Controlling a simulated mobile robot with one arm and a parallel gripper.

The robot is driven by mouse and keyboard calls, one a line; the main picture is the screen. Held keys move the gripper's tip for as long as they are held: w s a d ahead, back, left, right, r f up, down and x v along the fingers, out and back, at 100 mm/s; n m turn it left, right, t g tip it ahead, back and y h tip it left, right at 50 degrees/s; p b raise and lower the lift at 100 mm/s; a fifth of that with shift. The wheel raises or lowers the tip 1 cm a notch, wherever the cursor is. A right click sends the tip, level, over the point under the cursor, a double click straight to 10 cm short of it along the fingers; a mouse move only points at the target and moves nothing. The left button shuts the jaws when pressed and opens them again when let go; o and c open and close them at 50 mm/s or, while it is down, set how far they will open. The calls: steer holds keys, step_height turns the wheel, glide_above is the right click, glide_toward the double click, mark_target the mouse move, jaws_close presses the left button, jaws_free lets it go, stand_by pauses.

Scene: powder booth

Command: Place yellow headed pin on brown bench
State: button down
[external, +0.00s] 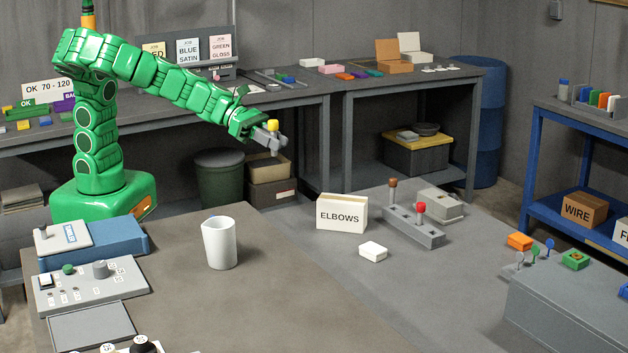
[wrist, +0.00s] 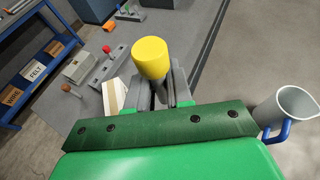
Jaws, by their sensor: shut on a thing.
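My gripper (external: 272,142) is shut on the yellow headed pin (external: 272,125) and holds it in the air, behind and above the white mug. The pin's yellow head shows above the jaws, and in the wrist view the yellow head (wrist: 151,57) sits between the fingers (wrist: 160,90). Its shank is mostly hidden by the jaws. The brown bench (external: 290,300) is the brownish top at the front left, with a wide bare area to the right of the mug. The pin is clear of it.
A white mug (external: 219,243) stands on the brown bench, and control boxes (external: 90,285) line its left side. On the grey surface to the right are an ELBOWS box (external: 342,213), a grey block (external: 413,229) holding brown and red headed pins, and a white block (external: 373,251).

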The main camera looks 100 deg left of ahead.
steer(key=s+d+m+g+h, duration=0.15)
steer(key=s+d, duration=0.35)
steer(key=d, duration=0.5)
steer(key=s+d+f+m+g+h, duration=0.1)
steer(key=s+d+m+h, duration=0.25)
steer(key=d, duration=0.75)
steer(key=s+d+m+g+h, duration=0.15)
steer(key=s+d, duration=0.35)
steer(key=d, duration=0.5)
glide_above(202, 307)
steer(key=shift+n, duration=0.25)
steer(key=f, duration=1.3)
steer(key=shift+s+a+f, duration=0.35)
steer(key=shift+s, duration=0.05)
steer(key=shift+w+d+f, duration=0.3)
steer(key=shift+w+f, duration=0.05)
steer(key=shift+f, duration=1.85)
